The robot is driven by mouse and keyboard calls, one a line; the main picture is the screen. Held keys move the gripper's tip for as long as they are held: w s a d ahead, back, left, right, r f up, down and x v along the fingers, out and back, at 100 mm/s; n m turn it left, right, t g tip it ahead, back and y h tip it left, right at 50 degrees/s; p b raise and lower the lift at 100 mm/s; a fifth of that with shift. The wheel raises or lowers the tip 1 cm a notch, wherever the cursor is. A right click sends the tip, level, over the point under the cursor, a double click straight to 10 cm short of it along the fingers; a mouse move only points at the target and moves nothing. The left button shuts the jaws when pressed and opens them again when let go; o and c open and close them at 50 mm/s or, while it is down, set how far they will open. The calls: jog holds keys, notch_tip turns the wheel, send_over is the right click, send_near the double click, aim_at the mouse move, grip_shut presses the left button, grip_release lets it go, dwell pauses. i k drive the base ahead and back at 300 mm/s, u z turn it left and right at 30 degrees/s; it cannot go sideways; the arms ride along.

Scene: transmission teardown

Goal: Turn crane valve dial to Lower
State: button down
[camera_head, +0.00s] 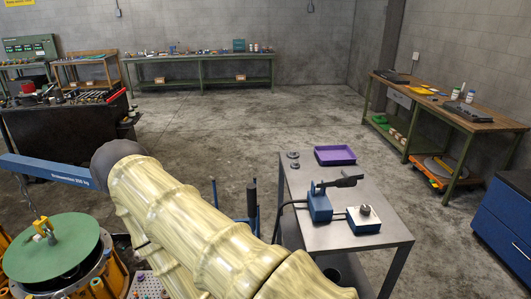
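On the grey metal cart (345,236) at the right, a small blue box with a pale top (364,226) carries a round grey knob (365,210). It may be the valve dial; I cannot read any marking or its setting. Left of it stands a blue unit (320,203) with a dark lever across its top. The blue crane beam (45,170) reaches in from the left edge, and a chain with a yellow hook block (43,229) hangs at a green round plate (52,250). My arm crosses the lower middle; my gripper does not show.
A purple tray (335,155) and two small dark rings lie on the cart's far side. An upright black handle (251,197) stands left of the cart. A blue cabinet (505,225) is at the right edge. Workbenches line the walls; the middle floor is clear.

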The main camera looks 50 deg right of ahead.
aim_at(364, 210)
jog(key=z, duration=3.8)
jog(key=i, duration=0.7)
jog(key=u, duration=0.5)
